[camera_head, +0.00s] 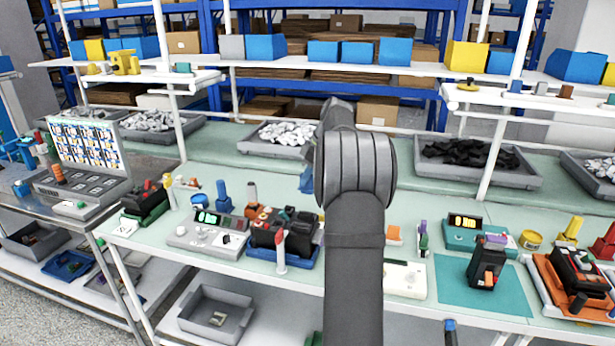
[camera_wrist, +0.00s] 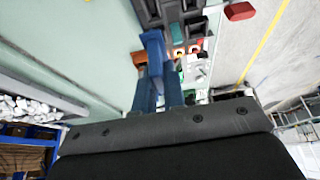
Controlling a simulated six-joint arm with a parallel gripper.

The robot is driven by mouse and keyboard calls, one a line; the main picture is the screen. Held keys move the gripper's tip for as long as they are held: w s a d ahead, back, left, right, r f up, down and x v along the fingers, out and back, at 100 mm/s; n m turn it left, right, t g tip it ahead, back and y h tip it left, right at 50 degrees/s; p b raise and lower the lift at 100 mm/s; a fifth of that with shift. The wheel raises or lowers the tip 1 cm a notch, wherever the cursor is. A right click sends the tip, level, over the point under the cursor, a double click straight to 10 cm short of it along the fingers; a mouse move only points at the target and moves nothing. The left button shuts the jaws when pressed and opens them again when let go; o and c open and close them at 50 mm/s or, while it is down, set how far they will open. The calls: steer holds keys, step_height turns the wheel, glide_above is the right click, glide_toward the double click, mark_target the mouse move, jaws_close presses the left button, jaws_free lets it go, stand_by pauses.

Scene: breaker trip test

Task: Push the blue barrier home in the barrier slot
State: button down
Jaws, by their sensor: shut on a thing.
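In the wrist view, my gripper (camera_wrist: 160,76) reaches away from the camera with two blue fingers. It is shut on the blue barrier (camera_wrist: 153,46), a narrow blue piece at the fingertips. The barrier's far end is at the edge of a dark grey slotted block (camera_wrist: 178,14), and how deep it sits in a slot cannot be told. In the head view, my arm hides most of the gripper and the barrier. A dark breaker unit (camera_head: 285,234) with red and orange parts stands on the bench just left of my arm.
A grey meter box (camera_head: 207,238) with a green display stands left of the breaker unit. A white box (camera_head: 404,279) lies right of my arm. Another black unit (camera_head: 487,265) stands on a teal mat (camera_head: 452,292). An orange block (camera_wrist: 139,58) is beside the fingers.

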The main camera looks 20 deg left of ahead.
mark_target(309, 188)
steer(key=shift+f, duration=2.85)
steer(key=shift+f, duration=1.45)
steer(key=c, duration=1.4)
jaws_free()
steer(key=shift+r, duration=0.1)
steer(key=v, duration=1.7)
